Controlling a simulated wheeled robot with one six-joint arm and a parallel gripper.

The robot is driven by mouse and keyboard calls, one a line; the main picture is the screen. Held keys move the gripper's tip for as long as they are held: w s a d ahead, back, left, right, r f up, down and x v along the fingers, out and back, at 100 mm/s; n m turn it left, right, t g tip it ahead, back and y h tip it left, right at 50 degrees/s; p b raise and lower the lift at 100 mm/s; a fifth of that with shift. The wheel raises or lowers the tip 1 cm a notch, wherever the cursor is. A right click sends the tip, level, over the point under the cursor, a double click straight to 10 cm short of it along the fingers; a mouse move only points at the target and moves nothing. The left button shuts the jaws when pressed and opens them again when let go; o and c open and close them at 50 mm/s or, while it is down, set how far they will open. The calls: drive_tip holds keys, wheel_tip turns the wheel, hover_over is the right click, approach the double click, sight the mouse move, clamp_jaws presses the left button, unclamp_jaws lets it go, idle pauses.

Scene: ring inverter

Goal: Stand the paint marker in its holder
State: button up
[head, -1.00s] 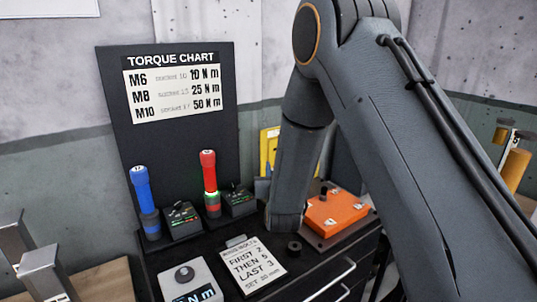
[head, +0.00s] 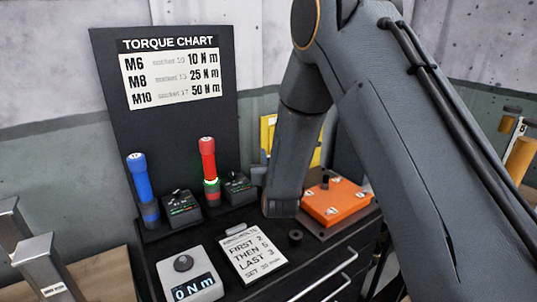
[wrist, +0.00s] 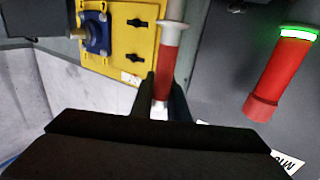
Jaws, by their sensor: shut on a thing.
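In the wrist view, my gripper (wrist: 163,88) is shut on a slim red cylinder with pale ends, which looks like the paint marker (wrist: 167,62). The marker runs up between the fingers in the picture, in front of or beside a yellow panel (wrist: 142,62). Its upper pale end runs out of the top of the picture, and part of its lower end is hidden by the fingers. In the head view, my arm hides the gripper and the marker. I cannot make out the marker's holder for certain in either view.
A red torque tool (head: 208,163) with a lit green ring stands on the black bench, also right in the wrist view (wrist: 276,80). A blue tool (head: 140,180), a digital meter (head: 190,275), a note card (head: 252,253) and an orange box (head: 337,203) are nearby.

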wheel_tip(320, 180, down, 8)
drive_tip(key=b, duration=0.5)
drive_tip(key=shift+f+b, duration=0.25)
drive_tip(key=shift+b, duration=0.1)
drive_tip(key=shift+f, duration=0.2)
drive_tip(key=o, duration=0.9)
drive_tip(key=shift+c, duration=0.2)
